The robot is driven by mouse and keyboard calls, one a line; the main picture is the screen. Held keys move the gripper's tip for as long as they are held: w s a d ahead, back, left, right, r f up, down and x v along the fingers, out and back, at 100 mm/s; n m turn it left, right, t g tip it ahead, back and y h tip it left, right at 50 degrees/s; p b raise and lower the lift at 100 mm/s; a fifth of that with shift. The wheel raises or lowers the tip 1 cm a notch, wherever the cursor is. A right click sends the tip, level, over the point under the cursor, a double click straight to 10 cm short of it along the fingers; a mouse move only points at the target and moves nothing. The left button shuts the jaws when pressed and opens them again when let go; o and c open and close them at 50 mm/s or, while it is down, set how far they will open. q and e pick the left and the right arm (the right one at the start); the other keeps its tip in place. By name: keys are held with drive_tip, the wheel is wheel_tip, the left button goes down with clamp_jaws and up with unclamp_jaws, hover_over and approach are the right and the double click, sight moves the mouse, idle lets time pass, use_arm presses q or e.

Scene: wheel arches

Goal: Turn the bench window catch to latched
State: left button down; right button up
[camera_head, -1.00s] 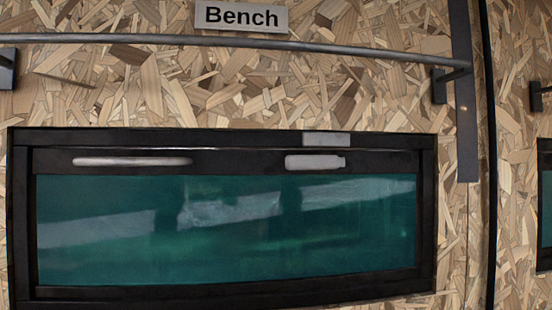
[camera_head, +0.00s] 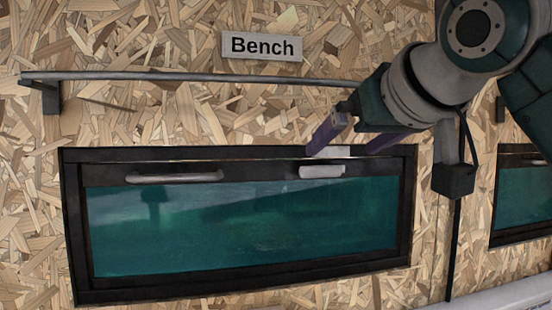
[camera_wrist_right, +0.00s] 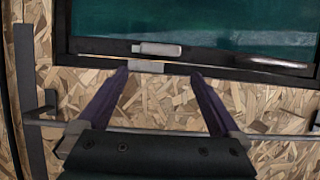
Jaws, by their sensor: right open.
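The bench window (camera_head: 245,215) has a black frame and dark green glass, under the "Bench" sign (camera_head: 262,46). Its catch (camera_head: 322,171) is a short pale grey bar lying level on the top rail, right of centre. A pale plate (camera_head: 335,152) sits on the frame just above it, partly behind my right gripper. My right gripper (camera_head: 341,147) is open and empty, with its purple fingers pointing at the plate and catch. The wrist view, upside down, shows the fingertips (camera_wrist_right: 160,73) apart, short of the plate and catch (camera_wrist_right: 157,49). My left gripper is out of view.
A long pale handle (camera_head: 174,177) is on the left of the window's top rail. A grey metal rail (camera_head: 190,77) on brackets runs across the wall above the window and passes behind my right arm. Another window (camera_head: 523,198) is at the right.

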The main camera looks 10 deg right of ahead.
sight(321, 166)
drive_tip(key=x, duration=0.9)
drive_tip(key=c, duration=1)
drive_tip(key=shift+a+f, duration=0.1)
